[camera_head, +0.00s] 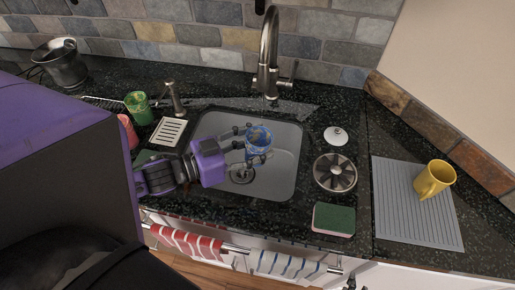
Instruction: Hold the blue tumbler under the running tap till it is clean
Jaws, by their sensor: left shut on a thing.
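The blue tumbler (259,138) is a see-through blue glass over the sink basin (286,172). My left gripper (250,143) reaches in from the left and is shut on it. The tumbler is below the metal tap (269,55), close under its spout and a little to the left of it. Brownish marks show in or on the tumbler, but they are too small to make out clearly. I cannot clearly make out a water stream at this size. My right gripper is not in view.
A green cup (138,107), a soap dispenser (175,99) and a white soap dish (169,131) stand left of the sink. Right of it are a white lid (336,136), a round metal strainer (335,173), a green sponge (334,219) and a yellow mug (434,179) on a grey mat (395,220).

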